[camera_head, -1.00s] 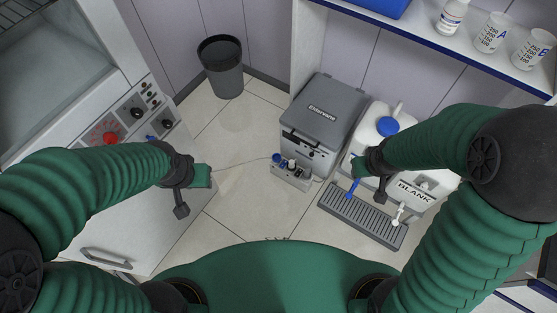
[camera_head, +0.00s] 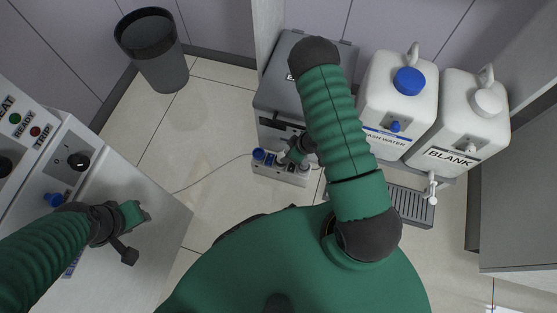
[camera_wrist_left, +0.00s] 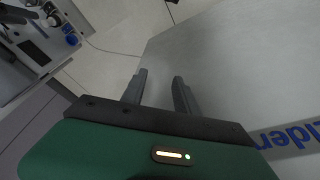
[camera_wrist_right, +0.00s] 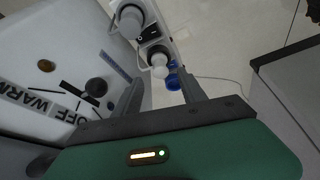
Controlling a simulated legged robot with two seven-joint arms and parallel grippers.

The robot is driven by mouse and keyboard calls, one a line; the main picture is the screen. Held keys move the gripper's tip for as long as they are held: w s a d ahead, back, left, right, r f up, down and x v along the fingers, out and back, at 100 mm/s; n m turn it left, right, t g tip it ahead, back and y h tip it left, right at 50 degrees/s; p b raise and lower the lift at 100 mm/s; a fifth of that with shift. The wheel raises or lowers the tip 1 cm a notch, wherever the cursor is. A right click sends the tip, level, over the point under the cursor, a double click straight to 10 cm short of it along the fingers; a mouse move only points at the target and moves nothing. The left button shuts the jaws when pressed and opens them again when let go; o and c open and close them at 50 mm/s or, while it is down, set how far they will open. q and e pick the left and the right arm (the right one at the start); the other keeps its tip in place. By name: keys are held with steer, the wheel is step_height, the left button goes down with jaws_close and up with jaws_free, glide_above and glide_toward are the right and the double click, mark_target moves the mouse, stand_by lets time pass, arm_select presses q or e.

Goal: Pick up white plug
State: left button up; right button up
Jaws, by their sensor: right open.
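A power strip (camera_head: 268,171) lies on the floor in front of the grey box. In the right wrist view, a white plug (camera_wrist_right: 159,64) sits on the strip (camera_wrist_right: 149,36), between a switch and a blue plug (camera_wrist_right: 173,79). Another pale round plug (camera_wrist_right: 130,18) is farther up the strip. My right gripper (camera_wrist_right: 163,92) is open and empty, its fingers pointing at the strip with the white plug in the gap between them in view; I see no contact. In the head view this gripper (camera_head: 291,156) covers part of the strip. My left gripper (camera_wrist_left: 159,84) is open and empty above a pale cabinet top.
The grey box (camera_head: 275,95) stands right behind the strip. White containers (camera_head: 393,105) and (camera_head: 462,120), with a drip tray (camera_head: 412,205), stand to the right. A thin cable (camera_head: 213,174) runs left across free floor. A bin (camera_head: 155,55) stands at the back left.

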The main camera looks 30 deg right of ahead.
steer(key=b+x, duration=0.1)
steer(key=x, duration=0.2)
steer(key=shift+w+f, duration=0.15)
steer(key=shift+f, duration=0.2)
steer(key=b+x, duration=0.4)
steer(key=shift+w+a+f, duration=0.2)
steer(key=shift+w+f, duration=0.05)
steer(key=shift+w, duration=0.1)
steer(key=shift+r, duration=0.2)
jaws_close()
